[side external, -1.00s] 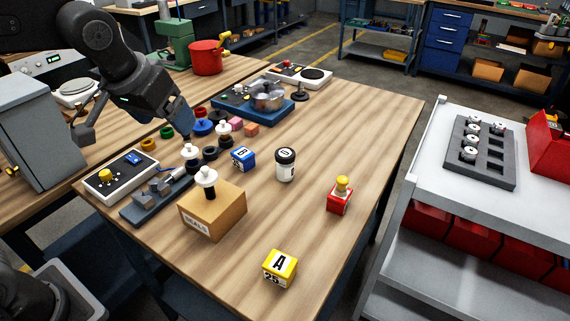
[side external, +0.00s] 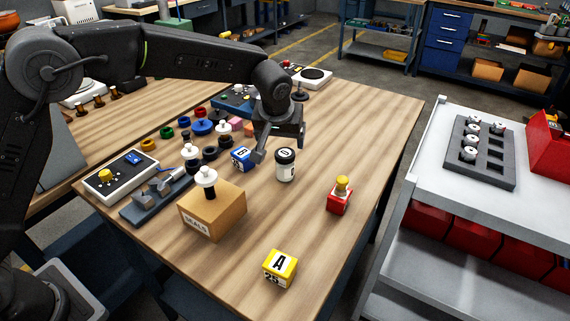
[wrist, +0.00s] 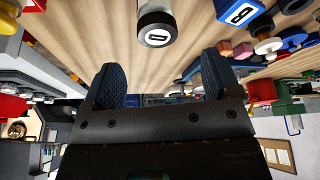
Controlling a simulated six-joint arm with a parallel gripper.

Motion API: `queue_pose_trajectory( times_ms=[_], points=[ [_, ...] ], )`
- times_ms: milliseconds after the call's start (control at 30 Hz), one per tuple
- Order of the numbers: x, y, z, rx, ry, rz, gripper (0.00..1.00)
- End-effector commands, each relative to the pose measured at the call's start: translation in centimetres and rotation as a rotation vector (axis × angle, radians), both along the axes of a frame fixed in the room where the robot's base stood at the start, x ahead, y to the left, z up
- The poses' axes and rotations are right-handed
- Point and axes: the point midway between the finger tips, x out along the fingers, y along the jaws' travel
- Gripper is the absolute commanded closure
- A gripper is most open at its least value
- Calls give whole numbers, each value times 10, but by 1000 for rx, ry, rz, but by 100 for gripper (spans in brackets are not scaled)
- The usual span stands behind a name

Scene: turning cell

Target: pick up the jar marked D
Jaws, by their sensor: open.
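The jar marked D (side external: 286,167) is white with a black lid and stands upright on the wooden table, right of the blue block marked B (side external: 242,157). In the wrist view the jar's lid with the letter D (wrist: 157,31) shows at the top, beyond the fingers. My gripper (side external: 277,146) is just behind and left of the jar, pointing down, with one finger near the blue block. In the wrist view my gripper (wrist: 162,82) is open, with nothing between its fingers. I cannot tell in the side view whether a finger touches the jar.
A cardboard box (side external: 214,211) with a white knob on top stands front left. A yellow block marked A (side external: 280,267) and a red block with a yellow knob (side external: 340,197) stand on the right. Several coloured rings (side external: 202,127) lie behind the blue block. The table's right side is mostly clear.

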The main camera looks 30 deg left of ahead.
Motion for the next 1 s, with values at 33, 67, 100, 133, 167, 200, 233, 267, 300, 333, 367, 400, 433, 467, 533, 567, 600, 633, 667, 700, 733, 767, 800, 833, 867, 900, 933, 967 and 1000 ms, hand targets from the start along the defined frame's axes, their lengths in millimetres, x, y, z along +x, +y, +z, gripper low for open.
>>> queue_pose_trajectory(
  times_ms=[33,67,100,133,167,200,233,267,300,333,367,400,433,467,533,567,600,633,667,700,733,767,800,833,867,900,933,967,1000],
  points=[
    [4,2,-11,1,2,2,17],
    [6,3,-16,1,2,2,17],
    [8,4,-22,0,3,2,17],
    [10,4,-26,0,2,1,17],
    [11,5,-30,0,2,0,17],
    [13,5,-34,0,2,0,17],
    [14,6,-36,0,1,0,17],
    [14,6,-38,0,1,0,17],
    [15,6,-39,0,1,0,17],
    [15,6,-41,0,1,0,17],
    [16,6,-42,0,1,0,17],
    [17,6,-45,0,1,0,17],
    [18,6,-48,0,1,0,17],
    [19,6,-52,0,1,-1,17],
    [23,6,-63,0,3,-1,17],
    [24,6,-67,1,2,-1,17],
    [26,6,-73,1,2,-1,17],
    [28,7,-76,1,1,0,17],
    [29,8,-79,0,1,1,17],
    [31,9,-83,0,2,1,17],
    [32,9,-85,0,1,1,17],
    [33,9,-87,0,1,2,17],
    [33,10,-88,-1,1,2,17],
    [33,10,-89,-1,0,2,17],
    [34,10,-89,-1,0,2,17],
    [34,10,-89,-1,0,2,17],
    [34,10,-89,-1,0,2,17],
    [34,10,-89,-1,0,2,17],
    [33,10,-89,-1,0,2,17]
  ],
)
